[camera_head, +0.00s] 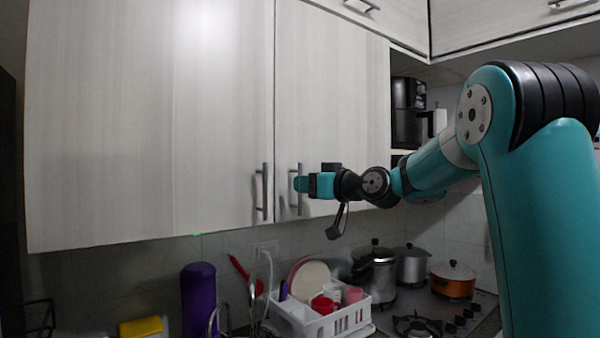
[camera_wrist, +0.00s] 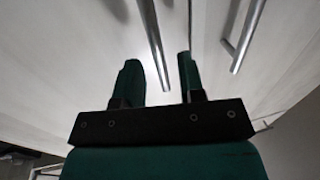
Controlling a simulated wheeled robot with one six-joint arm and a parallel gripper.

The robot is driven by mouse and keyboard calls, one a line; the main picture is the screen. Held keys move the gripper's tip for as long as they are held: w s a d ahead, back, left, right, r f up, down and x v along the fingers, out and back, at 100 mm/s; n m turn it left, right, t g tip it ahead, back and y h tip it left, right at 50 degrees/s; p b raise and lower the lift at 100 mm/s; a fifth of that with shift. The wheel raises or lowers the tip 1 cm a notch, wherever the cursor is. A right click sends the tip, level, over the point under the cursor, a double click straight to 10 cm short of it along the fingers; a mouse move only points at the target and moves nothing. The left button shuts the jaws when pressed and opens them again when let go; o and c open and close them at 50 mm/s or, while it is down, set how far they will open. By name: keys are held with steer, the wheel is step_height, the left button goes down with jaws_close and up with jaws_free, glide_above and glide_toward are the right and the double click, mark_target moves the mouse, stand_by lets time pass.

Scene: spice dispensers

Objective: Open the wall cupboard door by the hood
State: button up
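The pale wood wall cupboard has two closed doors side by side. The right door (camera_head: 332,110) is nearer the stove and has a vertical grey bar handle (camera_head: 297,190) at its lower left. My gripper (camera_head: 301,184) is at this handle, reaching in from the right. In the wrist view my gripper (camera_wrist: 160,78) has its two green fingers apart, with a metal bar handle (camera_wrist: 154,42) running into the gap between them. Neither finger clearly touches the bar. The left door (camera_head: 150,110) has its own handle (camera_head: 262,192) close by; a second handle (camera_wrist: 243,38) shows right of the fingers in the wrist view.
Below stand a white dish rack (camera_head: 325,318), a purple bottle (camera_head: 198,300), steel pots and an orange pot (camera_head: 453,280) by the stove (camera_head: 440,312). A black appliance (camera_head: 408,107) sits in an open niche right of the door. Upper cupboards (camera_head: 385,18) are above.

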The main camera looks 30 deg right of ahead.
steer(key=shift+p+x, duration=0.35)
steer(key=shift+x, duration=1)
jaws_close()
steer(key=shift+a, duration=0.1)
